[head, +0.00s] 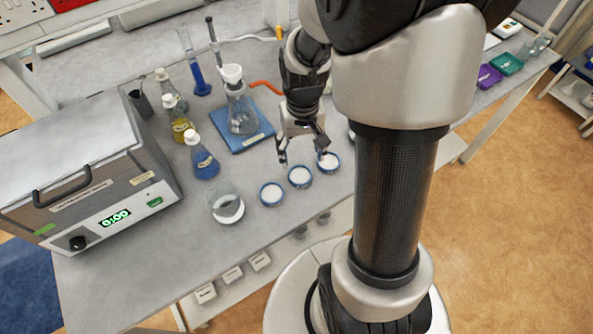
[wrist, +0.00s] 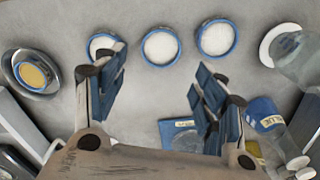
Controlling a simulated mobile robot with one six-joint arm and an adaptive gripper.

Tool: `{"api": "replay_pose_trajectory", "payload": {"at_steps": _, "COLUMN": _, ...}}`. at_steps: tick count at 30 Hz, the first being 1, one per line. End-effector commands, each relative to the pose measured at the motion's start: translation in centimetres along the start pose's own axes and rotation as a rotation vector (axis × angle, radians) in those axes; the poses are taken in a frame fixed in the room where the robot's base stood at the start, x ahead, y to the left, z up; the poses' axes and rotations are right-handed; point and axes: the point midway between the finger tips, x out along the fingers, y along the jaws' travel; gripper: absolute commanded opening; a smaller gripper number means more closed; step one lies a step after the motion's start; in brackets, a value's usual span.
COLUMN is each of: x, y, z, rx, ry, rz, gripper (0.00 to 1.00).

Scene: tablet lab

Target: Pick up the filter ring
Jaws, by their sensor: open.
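I cannot tell for certain which item is the filter ring. A round, dark metal-rimmed piece (wrist: 19,64) with a tan centre lies at the left of the wrist view; my arm mostly hides it in the head view. Three blue-rimmed dishes of white material stand in a row: the left dish (head: 271,194), middle dish (head: 300,177) and right dish (head: 328,162). My gripper (head: 303,154) is open and empty, pointing down above the table just behind the dishes. In the wrist view its fingers (wrist: 158,75) are spread, and one overlaps the edge of the leftmost dish.
A glass beaker (head: 225,202) stands left of the dishes. Stoppered bottles (head: 203,163) and a boxy instrument (head: 80,180) fill the left.

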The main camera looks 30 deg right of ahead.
Motion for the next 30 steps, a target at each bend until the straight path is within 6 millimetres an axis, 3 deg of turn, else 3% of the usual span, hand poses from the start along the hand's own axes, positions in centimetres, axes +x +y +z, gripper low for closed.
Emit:
{"api": "replay_pose_trajectory", "payload": {"at_steps": 3, "x": 2.7, "y": 0.0, "z": 0.1, "rx": 0.000, "ry": -0.003, "rz": 0.000, "gripper": 0.64}}
{"api": "replay_pose_trajectory", "payload": {"at_steps": 14, "x": 5.1, "y": -0.1, "z": 0.0, "rx": -0.001, "ry": 0.000, "rz": 0.000, "gripper": 0.64}}
{"api": "replay_pose_trajectory", "payload": {"at_steps": 22, "x": 9.2, "y": -0.2, "z": -0.1, "rx": -0.001, "ry": -0.003, "rz": 0.000, "gripper": 0.64}}
{"api": "replay_pose_trajectory", "payload": {"at_steps": 30, "x": 9.6, "y": -0.2, "z": -0.1, "rx": -0.001, "ry": 0.001, "rz": 0.000, "gripper": 0.64}}
